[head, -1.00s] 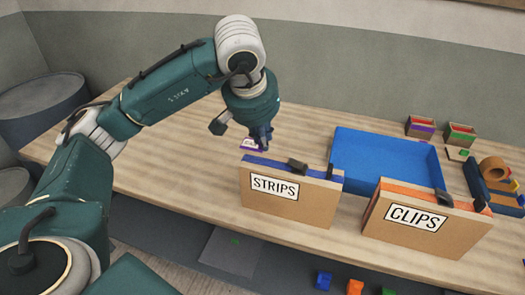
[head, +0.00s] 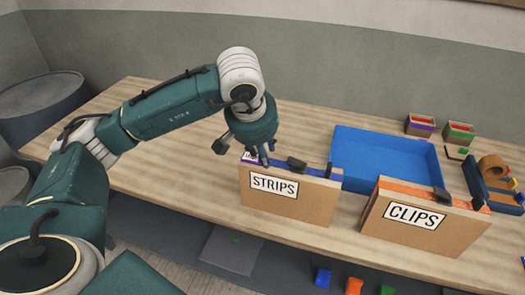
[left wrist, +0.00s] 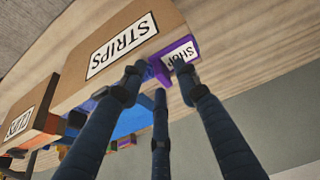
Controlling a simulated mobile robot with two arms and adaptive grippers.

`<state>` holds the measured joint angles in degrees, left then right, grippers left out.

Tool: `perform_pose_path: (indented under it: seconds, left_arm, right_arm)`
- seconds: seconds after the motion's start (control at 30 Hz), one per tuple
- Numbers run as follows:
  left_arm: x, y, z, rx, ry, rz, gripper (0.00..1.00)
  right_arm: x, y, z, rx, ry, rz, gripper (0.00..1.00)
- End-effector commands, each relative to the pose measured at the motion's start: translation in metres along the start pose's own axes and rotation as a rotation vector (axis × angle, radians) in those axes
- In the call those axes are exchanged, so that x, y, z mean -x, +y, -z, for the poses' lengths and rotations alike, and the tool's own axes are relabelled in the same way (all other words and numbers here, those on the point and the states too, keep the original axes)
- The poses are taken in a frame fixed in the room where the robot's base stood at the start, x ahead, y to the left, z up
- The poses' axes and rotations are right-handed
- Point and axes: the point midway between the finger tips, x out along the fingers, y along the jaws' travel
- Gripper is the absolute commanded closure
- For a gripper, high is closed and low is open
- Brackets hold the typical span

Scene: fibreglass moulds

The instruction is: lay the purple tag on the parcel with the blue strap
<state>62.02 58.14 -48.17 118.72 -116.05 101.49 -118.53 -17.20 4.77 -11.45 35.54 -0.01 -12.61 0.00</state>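The parcel with the blue strap (head: 290,205) stands on the table with its STRIPS label facing me. The strap runs along its top, with a black piece on it. In the left wrist view this parcel (left wrist: 85,75) is beyond the fingers. My left gripper (head: 262,161) is over the left end of its top. The purple tag (head: 248,157), with a white label reading SHOP, is at the fingertips, partly hidden in the head view. In the left wrist view the fingers close around the tag (left wrist: 190,43). I cannot tell whether the tag touches the strap. My right gripper is out of view.
A second parcel (head: 420,225), labelled CLIPS with an orange strap, stands to the right. A blue tray (head: 385,160) lies behind them. Small boxes (head: 420,125) and a tape roll (head: 492,167) are at the far right. The table left of the arm is clear.

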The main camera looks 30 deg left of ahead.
Motion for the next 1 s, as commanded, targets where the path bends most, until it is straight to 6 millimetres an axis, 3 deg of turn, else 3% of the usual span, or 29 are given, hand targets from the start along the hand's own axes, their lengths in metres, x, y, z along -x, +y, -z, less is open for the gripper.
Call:
perform_pose_path:
  seconds: [0.37, 0.8, 1.0]
  left_arm:
    - [0.012, 0.001, 0.002, 0.0, 0.003, -0.002, 0.68]
    - [0.104, 0.0, 0.003, -0.001, 0.005, -0.001, 0.68]
    - [0.121, 0.0, 0.002, 0.0, 0.001, 0.0, 0.68]
  right_arm:
    - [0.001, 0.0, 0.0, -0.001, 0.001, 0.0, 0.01]
    - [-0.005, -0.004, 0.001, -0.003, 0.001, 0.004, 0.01]
    - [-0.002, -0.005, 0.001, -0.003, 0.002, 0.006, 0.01]
